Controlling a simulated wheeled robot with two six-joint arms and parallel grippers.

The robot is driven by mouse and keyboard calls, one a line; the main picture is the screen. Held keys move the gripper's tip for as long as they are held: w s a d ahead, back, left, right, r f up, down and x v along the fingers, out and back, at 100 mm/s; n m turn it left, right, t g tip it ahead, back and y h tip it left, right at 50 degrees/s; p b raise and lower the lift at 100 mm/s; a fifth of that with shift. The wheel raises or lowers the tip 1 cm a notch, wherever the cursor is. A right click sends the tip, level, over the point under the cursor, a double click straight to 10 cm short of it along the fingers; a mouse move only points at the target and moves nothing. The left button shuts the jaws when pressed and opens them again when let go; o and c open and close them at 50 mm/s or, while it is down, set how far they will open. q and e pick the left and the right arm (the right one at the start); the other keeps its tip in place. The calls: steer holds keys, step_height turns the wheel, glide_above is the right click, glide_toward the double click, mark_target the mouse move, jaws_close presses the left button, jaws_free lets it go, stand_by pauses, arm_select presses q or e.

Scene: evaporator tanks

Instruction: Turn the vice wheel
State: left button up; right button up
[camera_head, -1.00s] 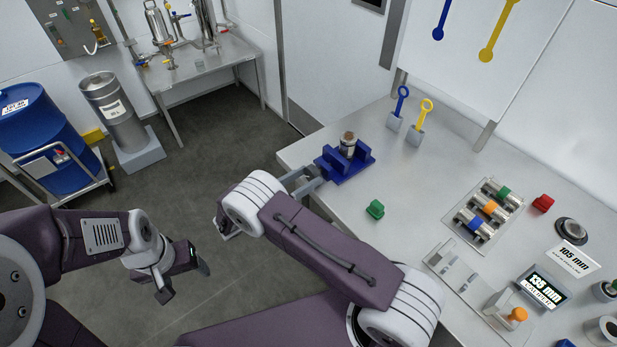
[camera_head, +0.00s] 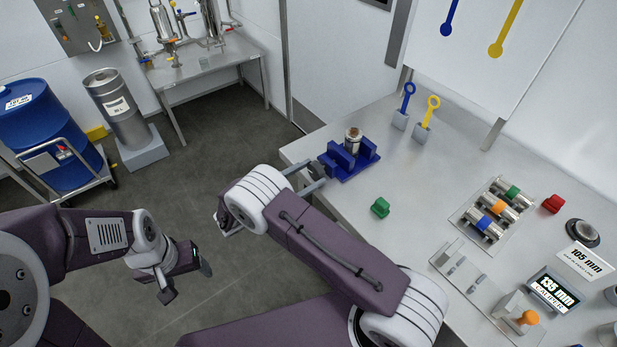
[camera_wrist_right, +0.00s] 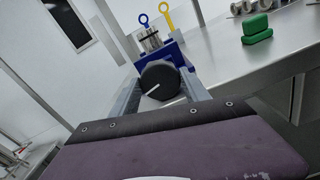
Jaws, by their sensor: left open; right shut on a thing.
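The blue vice (camera_head: 368,157) stands at the left end of the metal table, with a small metal cylinder (camera_head: 353,137) upright between its jaws. Its black wheel (camera_wrist_right: 158,74), with a white mark line, faces the wrist camera. My right gripper (camera_head: 313,176) is shut on the wheel, one grey finger on each side of it; in the head view the wheel is mostly hidden. My left gripper (camera_head: 187,283) is open and empty over the floor, away from the table.
A green block (camera_head: 380,208) lies near the vice. Blue (camera_head: 407,97) and yellow (camera_head: 432,110) ring-handled tools stand in holders behind it. A rack of coloured cylinders (camera_head: 490,214), a red block (camera_head: 553,204) and a display (camera_head: 555,291) are farther right.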

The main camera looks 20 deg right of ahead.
steer(key=shift+d+f+m+b, duration=0.1)
steer(key=shift+m+b, duration=0.2)
steer(key=shift+m, duration=0.7)
steer(key=o, duration=1.2)
steer(key=shift+c, duration=0.2)
steer(key=shift+o, duration=1.2)
steer(key=shift+d, duration=0.15)
steer(key=shift+w+d, duration=0.1)
steer(key=shift+w, duration=0.05)
steer(key=b+v, duration=0.1)
steer(key=v, duration=0.8)
steer(key=shift+b, duration=0.3)
